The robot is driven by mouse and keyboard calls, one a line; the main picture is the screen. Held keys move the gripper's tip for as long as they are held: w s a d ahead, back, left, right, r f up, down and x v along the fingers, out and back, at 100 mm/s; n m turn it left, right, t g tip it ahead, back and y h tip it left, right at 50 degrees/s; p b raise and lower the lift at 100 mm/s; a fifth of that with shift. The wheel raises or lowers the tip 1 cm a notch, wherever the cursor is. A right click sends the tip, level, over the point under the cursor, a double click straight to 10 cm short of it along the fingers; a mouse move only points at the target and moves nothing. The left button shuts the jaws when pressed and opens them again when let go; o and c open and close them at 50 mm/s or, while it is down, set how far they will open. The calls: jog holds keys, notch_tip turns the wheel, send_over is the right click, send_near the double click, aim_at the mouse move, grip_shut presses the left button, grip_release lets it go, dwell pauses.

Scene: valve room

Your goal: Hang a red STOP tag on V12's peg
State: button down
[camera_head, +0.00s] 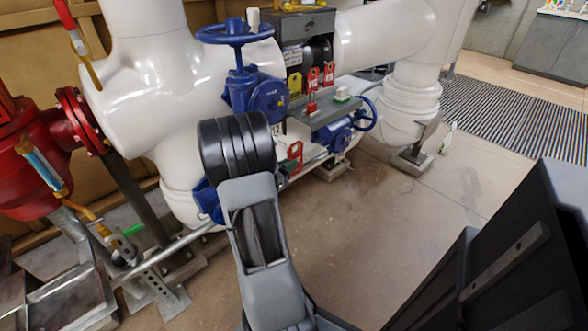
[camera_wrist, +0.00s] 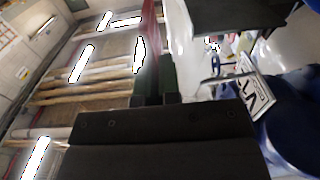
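A red tag (camera_head: 295,153) with white marking shows just beyond the end of my arm in the head view. My gripper (camera_head: 284,176) is mostly hidden behind my wrist there. In the wrist view, the two dark fingers of my gripper (camera_wrist: 157,88) are close together around a thin red strip (camera_wrist: 151,40), which looks like the tag seen edge-on. A tilted white plate (camera_wrist: 254,92) reading "V1", with the rest unclear, is to the right of the fingers, beside a blue valve body (camera_wrist: 295,125). I cannot make out V12's peg.
Two more red tags (camera_head: 313,78) and a yellow tag (camera_head: 294,83) hang by the grey shelf (camera_head: 330,112), which bears a red item and a white-green item. Blue valves (camera_head: 255,92) and white pipes (camera_head: 385,35) crowd this area.

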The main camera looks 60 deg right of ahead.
jog(key=shift+w+d+f, duration=0.1)
jog(key=shift+w+d, duration=0.2)
jog(key=shift+w, duration=0.55)
jog(key=shift+w+d+f, duration=0.1)
jog(key=shift+w+f, duration=0.15)
jog(key=shift+w, duration=0.1)
jog(key=shift+w+d, duration=0.1)
jog(key=shift+w, duration=0.2)
dwell(0.7)
jog(key=shift+w+d, duration=0.15)
jog(key=shift+w, duration=0.3)
jog(key=shift+w+d, duration=0.1)
jog(key=shift+w, duration=0.25)
dwell(0.3)
jog(key=shift+w+d, duration=0.15)
jog(key=shift+w, duration=0.35)
jog(key=shift+w, duration=0.1)
jog(key=shift+w+d+f, duration=0.2)
jog(key=shift+w+f, duration=0.3)
jog(key=shift+f, duration=0.1)
dwell(1.0)
dwell(0.3)
